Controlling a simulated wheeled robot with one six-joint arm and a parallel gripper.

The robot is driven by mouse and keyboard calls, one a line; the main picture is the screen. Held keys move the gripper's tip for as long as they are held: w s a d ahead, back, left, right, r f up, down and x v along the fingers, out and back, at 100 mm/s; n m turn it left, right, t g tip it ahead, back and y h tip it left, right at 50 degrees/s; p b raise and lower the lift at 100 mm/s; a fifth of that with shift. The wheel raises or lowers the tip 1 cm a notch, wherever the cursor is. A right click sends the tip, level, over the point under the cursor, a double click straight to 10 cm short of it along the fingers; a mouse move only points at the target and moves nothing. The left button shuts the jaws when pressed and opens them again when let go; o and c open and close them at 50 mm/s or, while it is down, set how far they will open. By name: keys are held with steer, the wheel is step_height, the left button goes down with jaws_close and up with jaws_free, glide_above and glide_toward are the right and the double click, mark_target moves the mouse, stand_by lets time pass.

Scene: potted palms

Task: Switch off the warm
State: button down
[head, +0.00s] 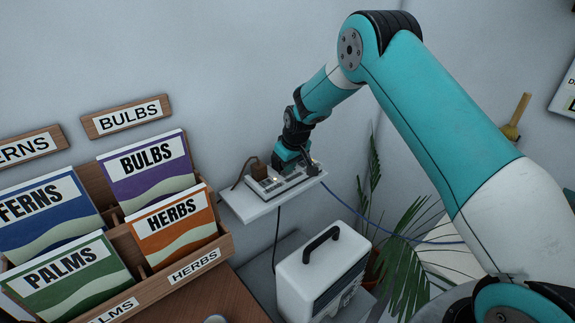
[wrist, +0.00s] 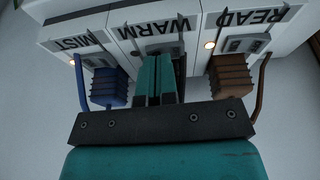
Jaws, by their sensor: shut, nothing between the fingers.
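The white power strip (head: 272,190) lies on a small wall shelf in the head view. In the wrist view its three sections read upside down: MIST (wrist: 77,42), WARM (wrist: 168,28) and READ (wrist: 253,17). A blue plug (wrist: 108,87) sits at MIST and a brown plug (wrist: 230,76) at READ. Small lamps glow at MIST (wrist: 72,62) and READ (wrist: 209,44). My gripper (wrist: 158,62) is shut and empty, its fingertips over the WARM section's switch area. My gripper also shows over the strip in the head view (head: 290,165).
The white shelf (head: 262,208) is narrow. A white case with a black handle (head: 322,268) stands below it, beside a potted palm (head: 405,270). A wooden seed-packet rack (head: 222,245) fills the left. A blue cable (head: 380,228) runs rightward from the shelf.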

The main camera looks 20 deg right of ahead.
steer(key=shift+r, duration=0.1)
steer(key=shift+r, duration=0.35)
step_height(320, 180, up, 3)
steer(key=shift+a+r+p, duration=0.1)
steer(key=shift+a+p, duration=0.05)
steer(key=shift+p, duration=1)
steer(key=a+b+v, duration=0.1)
steer(key=b+v, duration=0.2)
steer(key=v, duration=0.6)
steer(key=shift+s+a+r+b, duration=0.3)
steer(key=shift+s+r+b, duration=0.05)
steer(key=shift+s+b, duration=0.1)
